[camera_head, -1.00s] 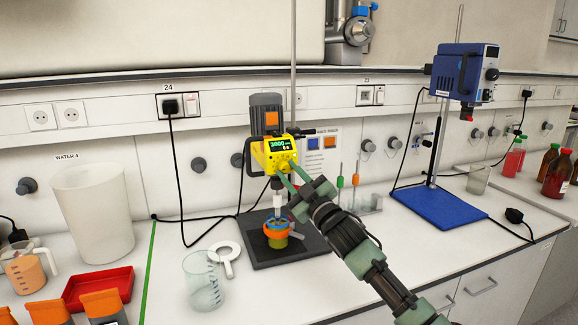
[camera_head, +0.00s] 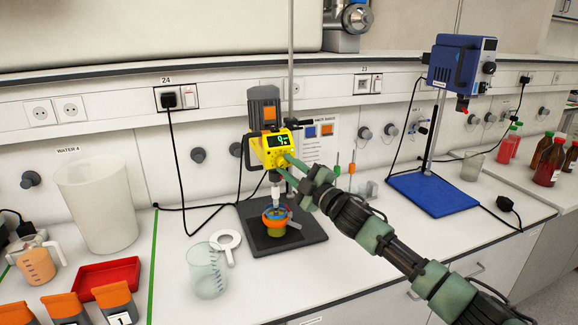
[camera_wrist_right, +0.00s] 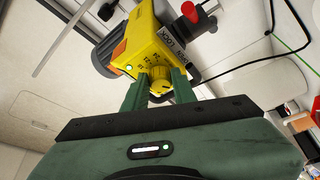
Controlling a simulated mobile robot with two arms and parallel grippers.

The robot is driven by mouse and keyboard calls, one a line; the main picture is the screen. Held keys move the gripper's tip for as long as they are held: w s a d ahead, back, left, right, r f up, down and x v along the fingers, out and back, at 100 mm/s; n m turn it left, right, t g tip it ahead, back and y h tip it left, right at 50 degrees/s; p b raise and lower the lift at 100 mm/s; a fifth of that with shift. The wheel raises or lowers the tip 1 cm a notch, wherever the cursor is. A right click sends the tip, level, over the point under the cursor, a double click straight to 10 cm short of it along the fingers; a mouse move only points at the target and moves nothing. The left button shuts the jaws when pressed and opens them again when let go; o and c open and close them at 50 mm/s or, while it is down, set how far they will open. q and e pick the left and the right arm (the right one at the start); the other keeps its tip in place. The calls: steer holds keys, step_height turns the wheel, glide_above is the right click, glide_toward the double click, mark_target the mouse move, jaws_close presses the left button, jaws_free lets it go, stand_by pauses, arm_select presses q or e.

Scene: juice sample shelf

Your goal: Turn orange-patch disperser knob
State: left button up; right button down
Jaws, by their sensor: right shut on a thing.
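The yellow disperser (camera_head: 267,152) with the orange patch (camera_head: 269,113) on its grey motor stands on a rod over a dark base plate (camera_head: 308,231). Its display is lit; the digits are small and seem to start with a 9. My right gripper (camera_head: 285,167) reaches its lower front from the right. In the right wrist view, the green fingers of this gripper (camera_wrist_right: 159,76) are shut on the yellow knob (camera_wrist_right: 158,88), one on each side. Numbers are printed on the housing around the knob. In the head view the fingers largely hide the knob. My left gripper is not in view.
A vessel with an orange ring (camera_head: 275,217) stands below the disperser shaft. A blue stirrer stand (camera_head: 434,194) is at the right. Power cables run along the wall.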

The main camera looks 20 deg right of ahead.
steer(key=c, duration=1.1)
jaws_free()
steer(key=shift+s+d+f, duration=0.15)
steer(key=shift+s+f, duration=0.05)
steer(key=shift+s, duration=0.1)
steer(key=b+v, duration=0.2)
steer(key=v, duration=0.5)
steer(key=shift+s+r, duration=0.1)
steer(key=shift+r, duration=0.05)
